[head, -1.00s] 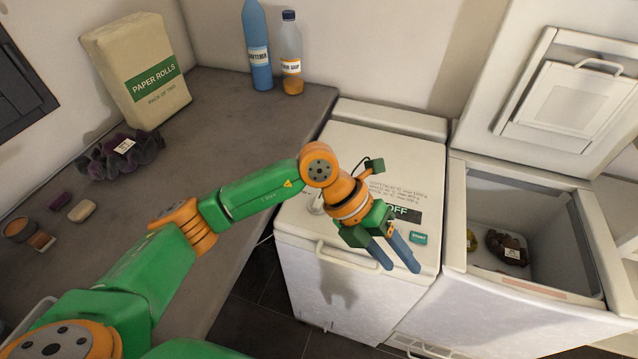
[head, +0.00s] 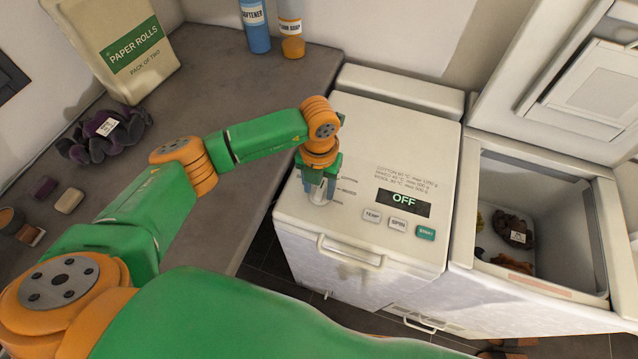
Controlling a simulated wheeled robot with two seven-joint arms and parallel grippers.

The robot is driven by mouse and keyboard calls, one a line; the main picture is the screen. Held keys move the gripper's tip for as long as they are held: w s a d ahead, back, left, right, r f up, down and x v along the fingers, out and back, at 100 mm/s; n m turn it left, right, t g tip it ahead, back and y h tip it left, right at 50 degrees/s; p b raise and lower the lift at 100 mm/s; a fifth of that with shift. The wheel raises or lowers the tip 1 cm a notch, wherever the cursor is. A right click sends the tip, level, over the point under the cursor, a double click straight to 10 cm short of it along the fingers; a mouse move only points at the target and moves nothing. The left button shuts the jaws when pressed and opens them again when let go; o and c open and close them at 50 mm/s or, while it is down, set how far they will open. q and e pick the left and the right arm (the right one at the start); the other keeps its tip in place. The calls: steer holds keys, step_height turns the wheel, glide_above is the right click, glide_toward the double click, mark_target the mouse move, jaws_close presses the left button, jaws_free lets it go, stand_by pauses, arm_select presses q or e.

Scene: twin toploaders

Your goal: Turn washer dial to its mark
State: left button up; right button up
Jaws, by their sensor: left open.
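The closed white washer (head: 420,140) stands in the middle of the head view. Its display (head: 403,202) reads OFF, with TEMP, SPIN and a green START button (head: 426,233) below it. The washer dial (head: 318,197) is a pale knob at the left of the panel, with printed marks to its right. My left gripper (head: 319,192) points down over the dial with its fingers open on either side of it. The fingers hide part of the dial, and I cannot tell whether they touch it. My right gripper is not in view.
An open toploader (head: 488,160) with dark laundry (head: 513,229) inside stands to the right. The grey counter (head: 215,95) at left holds paper rolls (head: 115,45), a dark purple cloth bundle (head: 100,140), small bars and two bottles. A handle (head: 350,254) juts from the washer's front.

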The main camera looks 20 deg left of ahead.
arm_select(q)
steer(key=shift+s+d+r, duration=0.1)
steer(key=shift+s, duration=0.1)
jaws_close()
